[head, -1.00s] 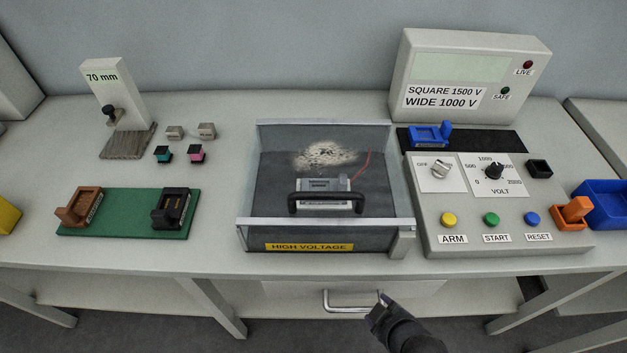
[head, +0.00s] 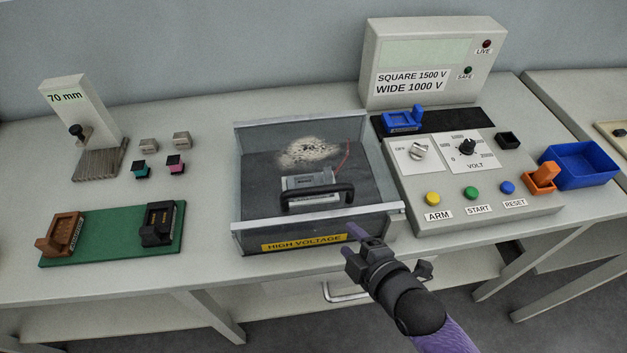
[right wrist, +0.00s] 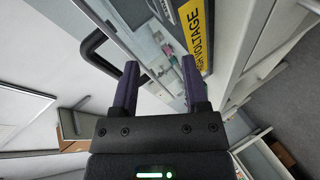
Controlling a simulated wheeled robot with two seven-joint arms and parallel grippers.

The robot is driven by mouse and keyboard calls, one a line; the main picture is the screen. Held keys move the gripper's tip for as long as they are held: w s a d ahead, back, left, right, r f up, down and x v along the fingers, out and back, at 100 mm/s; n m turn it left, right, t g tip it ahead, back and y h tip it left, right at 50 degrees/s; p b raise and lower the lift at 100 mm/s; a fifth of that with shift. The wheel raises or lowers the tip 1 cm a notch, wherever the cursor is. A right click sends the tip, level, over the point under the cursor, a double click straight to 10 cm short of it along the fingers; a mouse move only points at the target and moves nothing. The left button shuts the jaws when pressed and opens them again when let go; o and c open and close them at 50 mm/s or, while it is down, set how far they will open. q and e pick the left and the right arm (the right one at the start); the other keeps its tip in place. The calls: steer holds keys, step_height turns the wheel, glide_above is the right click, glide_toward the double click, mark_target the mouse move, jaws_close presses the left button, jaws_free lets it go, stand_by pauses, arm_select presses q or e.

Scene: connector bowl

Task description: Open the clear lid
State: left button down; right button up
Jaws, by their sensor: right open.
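The clear lid (head: 262,185) lies shut over the grey box with the yellow HIGH VOLTAGE label (head: 301,243). Its black bar handle (head: 317,193) runs across the front part of the lid; a dark bar that looks like this handle shows at the left in the right wrist view (right wrist: 92,48). My right gripper (head: 354,237) is in front of the box's front right part, below and right of the handle. Its two purple fingers stand apart with nothing between them in the right wrist view (right wrist: 160,88). It is apart from the handle. My left gripper is not in view.
A control panel (head: 455,200) with buttons and knobs stands close to the right of the box. A green mat (head: 112,240) with brown and black holders lies at the left. A drawer handle (head: 345,296) is under the table edge. The bench between mat and box is clear.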

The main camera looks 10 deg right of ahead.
mark_target(321, 193)
step_height(321, 193, up, 7)
steer(key=w+a+n+t+y, duration=0.1)
steer(key=a+n+t+y, duration=0.1)
steer(key=n, duration=0.2)
steer(key=x, duration=0.3)
steer(key=b+x, duration=0.1)
steer(key=x, duration=0.2)
steer(key=b+x, duration=0.1)
steer(key=x, duration=0.3)
steer(key=shift+d+f, duration=0.2)
steer(key=shift+d, duration=0.1)
jaws_close()
stand_by(0.3)
